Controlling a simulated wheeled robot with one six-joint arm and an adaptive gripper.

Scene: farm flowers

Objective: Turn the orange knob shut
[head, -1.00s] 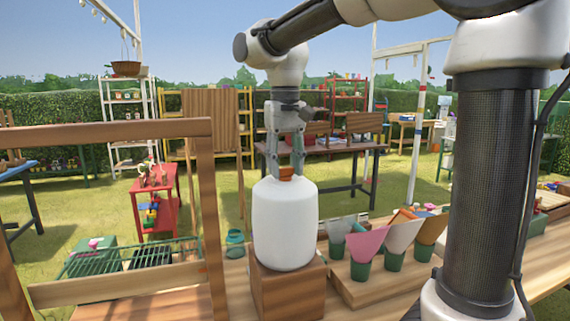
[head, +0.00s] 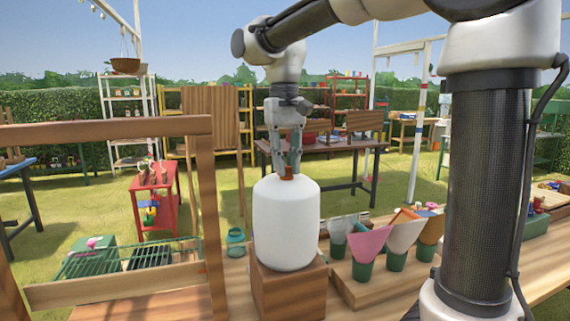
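The orange knob (head: 287,174) sits on top of a white rounded tank (head: 285,225). It looks darker and brownish now, and the fingers partly hide it. My gripper (head: 287,170) points straight down over the tank. Its two fingers are drawn in close together at the knob, one on each side, and look shut on it. The contact itself is too small to see clearly. The tank stands upright on a wooden block (head: 288,292).
To the right, a wooden stand (head: 375,290) holds several green pots with paper cones. To the left are a wooden frame (head: 205,220), a green wire rack (head: 100,262) and a teal jar (head: 236,243). My arm column fills the right side.

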